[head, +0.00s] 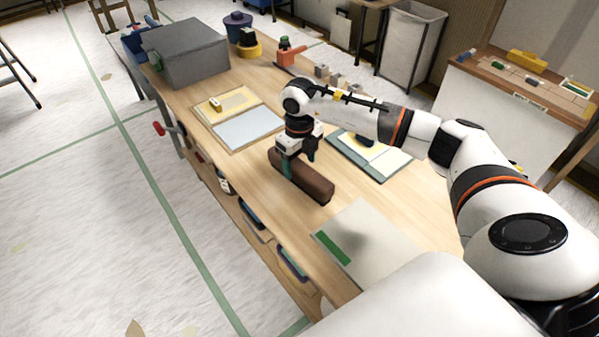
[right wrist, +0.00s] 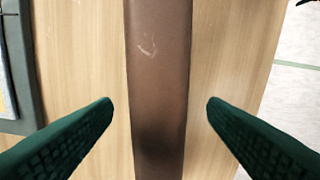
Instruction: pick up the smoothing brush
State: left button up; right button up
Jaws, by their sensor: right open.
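A long brown bar, which I take to be the smoothing brush (head: 314,187), lies on the wooden worktable (head: 262,170) near its front edge. My right gripper (head: 298,174) is above it, pointing down, with its green fingers at the bar. In the right wrist view the brown bar (right wrist: 160,60) runs up the middle between the two open fingers, with bare table on both sides. Neither fingertip appears to touch it. The bar's underside is hidden, so bristles cannot be seen. My left gripper is not in view.
An open book-like panel (head: 238,118) lies left of the bar, and another (head: 372,158) lies behind my right gripper. A pale sheet with a green strip (head: 332,247) lies at the near end. A grey box (head: 187,55) stands at the far end.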

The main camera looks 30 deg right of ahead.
aim_at(299, 166)
notch_tip(299, 166, down, 2)
jog(key=shift+w+d+f, duration=0.1)
jog(key=shift+f, duration=0.25)
jog(key=shift+c, duration=1.1)
jog(key=c, duration=1)
notch_tip(299, 166, up, 10)
jog(key=shift+r+b, duration=0.1)
jog(key=shift+b, duration=0.3)
jog(key=o, duration=0.5)
jog(key=c, duration=0.4)
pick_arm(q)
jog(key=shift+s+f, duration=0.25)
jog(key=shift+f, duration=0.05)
pick_arm(e)
jog(key=shift+o, duration=0.2)
